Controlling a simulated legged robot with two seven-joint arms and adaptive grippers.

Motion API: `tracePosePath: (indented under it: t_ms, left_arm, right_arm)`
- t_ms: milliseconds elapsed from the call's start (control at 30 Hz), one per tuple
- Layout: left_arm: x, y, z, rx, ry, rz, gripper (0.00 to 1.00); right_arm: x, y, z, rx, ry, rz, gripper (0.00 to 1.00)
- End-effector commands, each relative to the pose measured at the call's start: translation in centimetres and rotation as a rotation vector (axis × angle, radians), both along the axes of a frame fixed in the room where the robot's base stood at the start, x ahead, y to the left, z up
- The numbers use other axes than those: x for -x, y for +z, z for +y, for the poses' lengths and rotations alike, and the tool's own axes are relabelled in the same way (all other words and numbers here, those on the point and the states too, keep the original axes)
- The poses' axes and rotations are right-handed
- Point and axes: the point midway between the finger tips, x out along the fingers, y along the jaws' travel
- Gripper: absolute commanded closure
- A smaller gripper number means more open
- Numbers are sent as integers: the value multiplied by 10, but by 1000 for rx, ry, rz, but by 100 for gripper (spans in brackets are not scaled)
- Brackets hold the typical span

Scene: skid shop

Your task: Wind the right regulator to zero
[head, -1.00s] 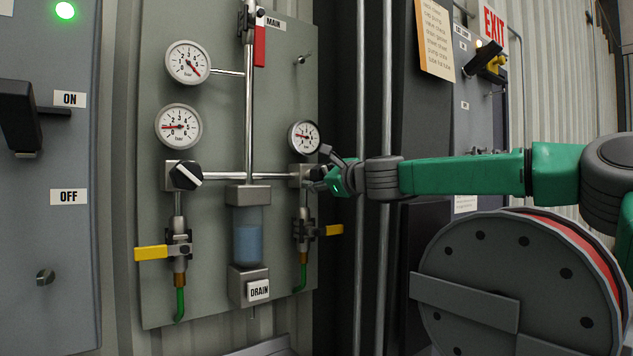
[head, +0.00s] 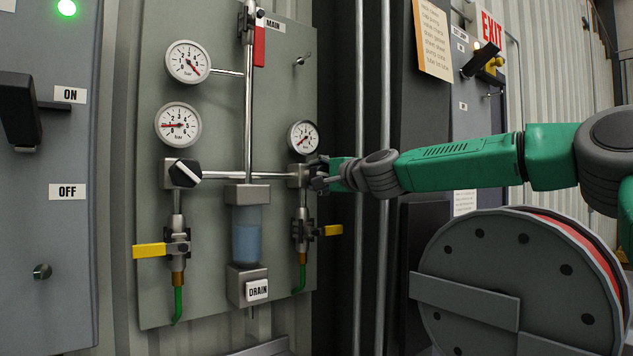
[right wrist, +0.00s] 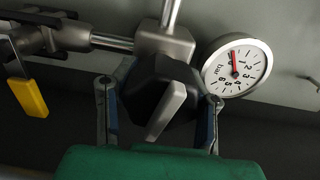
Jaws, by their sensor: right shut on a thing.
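The right regulator is a black knob with a grey pointer bar (right wrist: 168,108), seen close in the right wrist view. In the head view it is mostly hidden behind my right gripper (head: 318,175). That gripper is shut on the knob, with one finger on each side. The right gauge (head: 303,137) sits just above the regulator. It also shows in the right wrist view (right wrist: 250,72), where its red needle points at or very close to the 0 mark. My left gripper is not in view.
The left regulator (head: 185,173) and its gauge (head: 178,125) are on the same panel. A yellow valve handle (head: 332,230) sits below my right gripper. Vertical pipes (head: 386,90) run close behind my forearm. A hose reel (head: 500,280) stands below my arm.

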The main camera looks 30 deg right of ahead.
Motion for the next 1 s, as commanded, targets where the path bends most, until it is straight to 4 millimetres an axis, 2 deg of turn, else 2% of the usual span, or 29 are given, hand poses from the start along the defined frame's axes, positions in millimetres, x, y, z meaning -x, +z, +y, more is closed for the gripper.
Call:
tracePosePath:
  t_ms: [33,400,900,933,1000]
  left_arm:
    - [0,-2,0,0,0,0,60]
    - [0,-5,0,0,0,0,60]
    - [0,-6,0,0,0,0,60]
    - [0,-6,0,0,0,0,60]
    - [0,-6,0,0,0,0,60]
  right_arm:
    - [-1,-6,0,33,1,7,89]
    - [-1,-8,1,168,5,0,89]
    - [-1,-10,2,186,8,4,89]
    - [-1,-10,2,186,8,4,53]
    - [-1,-9,2,186,8,3,35]
